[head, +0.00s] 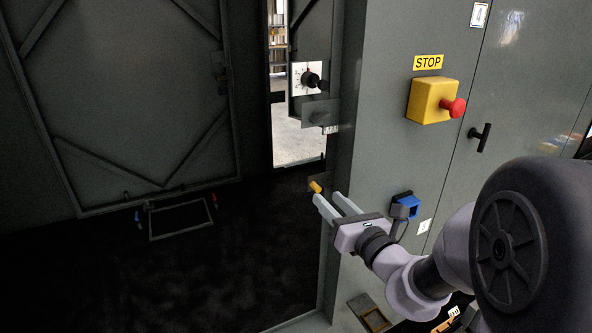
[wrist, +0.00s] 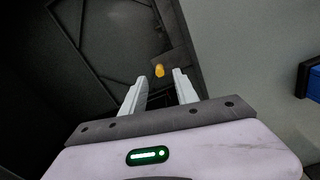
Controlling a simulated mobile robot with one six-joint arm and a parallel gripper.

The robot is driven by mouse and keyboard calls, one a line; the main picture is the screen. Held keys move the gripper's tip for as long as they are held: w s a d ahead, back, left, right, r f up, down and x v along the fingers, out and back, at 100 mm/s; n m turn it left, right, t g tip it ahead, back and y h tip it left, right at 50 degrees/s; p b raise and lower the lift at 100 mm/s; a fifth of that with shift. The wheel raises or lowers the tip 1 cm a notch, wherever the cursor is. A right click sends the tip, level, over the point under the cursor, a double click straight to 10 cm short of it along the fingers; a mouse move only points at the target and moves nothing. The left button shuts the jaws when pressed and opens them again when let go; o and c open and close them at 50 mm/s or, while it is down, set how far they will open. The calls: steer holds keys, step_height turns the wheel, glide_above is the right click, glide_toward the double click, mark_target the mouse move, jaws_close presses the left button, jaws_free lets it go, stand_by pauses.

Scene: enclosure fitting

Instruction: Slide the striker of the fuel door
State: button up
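A small orange-yellow knob (head: 315,186), which looks like the striker's handle, sticks out from a dark plate at the edge of the cabinet opening. My gripper (head: 329,197) is just below and to the right of it, with two pale fingers apart and nothing between them. In the wrist view the knob (wrist: 159,71) shows beyond the fingertips, in line with the gap between the fingers (wrist: 160,78). The fingers do not appear to touch it. No part is clearly recognisable as the fuel door.
A yellow stop box (head: 428,101) with a red button (head: 454,108) is on the grey cabinet front, above my arm. A black handle (head: 479,137) and a blue fitting (head: 405,204) are nearby. A dial plate (head: 307,78) is above the knob. The dark left side is open.

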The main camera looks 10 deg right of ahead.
mark_target(321, 191)
steer(key=x, duration=0.5)
steer(key=shift+s+f, duration=0.1)
jaws_close()
stand_by(1.2)
